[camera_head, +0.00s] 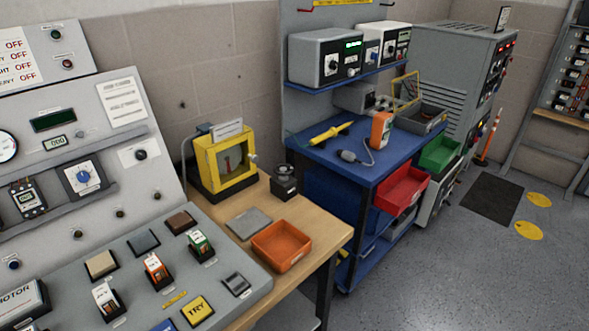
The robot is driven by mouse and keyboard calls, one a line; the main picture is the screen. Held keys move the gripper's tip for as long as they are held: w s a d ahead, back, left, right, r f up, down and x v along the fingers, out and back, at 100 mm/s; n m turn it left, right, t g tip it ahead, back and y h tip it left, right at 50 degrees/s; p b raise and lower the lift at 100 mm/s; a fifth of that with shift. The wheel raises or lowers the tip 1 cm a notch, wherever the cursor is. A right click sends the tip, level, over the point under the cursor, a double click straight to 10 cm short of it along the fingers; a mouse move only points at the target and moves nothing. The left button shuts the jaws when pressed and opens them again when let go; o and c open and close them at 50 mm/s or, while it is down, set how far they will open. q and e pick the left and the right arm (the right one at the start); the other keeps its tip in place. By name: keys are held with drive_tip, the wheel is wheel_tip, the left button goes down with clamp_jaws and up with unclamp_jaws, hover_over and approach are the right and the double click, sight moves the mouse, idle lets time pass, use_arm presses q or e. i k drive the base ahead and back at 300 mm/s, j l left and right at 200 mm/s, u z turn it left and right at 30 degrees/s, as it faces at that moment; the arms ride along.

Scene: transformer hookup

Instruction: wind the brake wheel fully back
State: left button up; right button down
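No part is clearly recognisable as the brake wheel. A yellow-framed case (224,181) with a window stands on the wooden table (318,234), and a small round grey knob (253,158) shows at its right side. A small black device (285,182) with a round top stands just right of the case. A blue dial (83,177) sits on the grey upright panel (112,165) at left. Neither of my grippers is in view.
An orange tray (281,248) and a flat grey plate (249,223) lie on the table. The sloped console (217,280) with several switches fills the lower left. A blue bench (354,171) with instruments and a red bin (402,188) stands behind.

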sight(282, 172)
drive_tip(key=i+l, duration=0.45)
drive_tip(key=i+l+u, duration=0.2)
drive_tip(key=u, duration=0.15)
drive_tip(key=i+l+u, duration=0.1)
drive_tip(key=l+u, duration=0.3)
drive_tip(key=i+l+u, duration=0.1)
drive_tip(key=l+u, duration=0.25)
drive_tip(key=u, duration=0.4)
